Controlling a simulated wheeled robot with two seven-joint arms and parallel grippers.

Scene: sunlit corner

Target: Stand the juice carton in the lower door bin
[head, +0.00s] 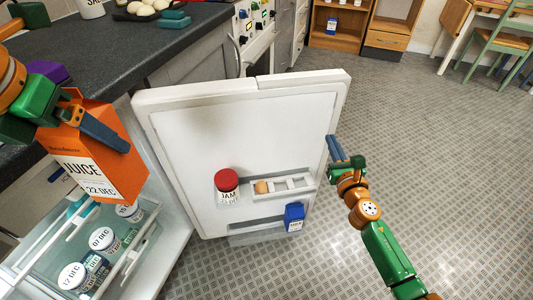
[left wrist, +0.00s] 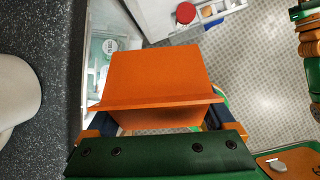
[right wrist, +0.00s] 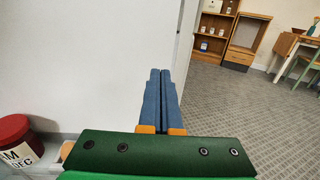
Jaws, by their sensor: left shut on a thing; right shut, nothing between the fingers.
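The orange juice carton (head: 97,172), labelled "22 DEC", is held upright or nearly so above the open fridge at the left of the head view. My left gripper (head: 100,122) is shut on it, one blue finger across its near side. In the left wrist view the carton's orange top (left wrist: 152,75) fills the space between the fingers. The lower door bin (head: 250,237) is low on the open fridge door, with a blue carton (head: 294,217) at its right end. My right gripper (head: 331,146) is shut and empty beside the door's right edge, also in the right wrist view (right wrist: 160,75).
The white fridge door (head: 240,130) stands open. A red-lidded jam jar (head: 228,187) and an egg rack (head: 290,184) with an egg sit above the lower bin. Dated jars (head: 73,277) fill the fridge shelf. A dark counter (head: 110,45) lies behind; the floor at right is clear.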

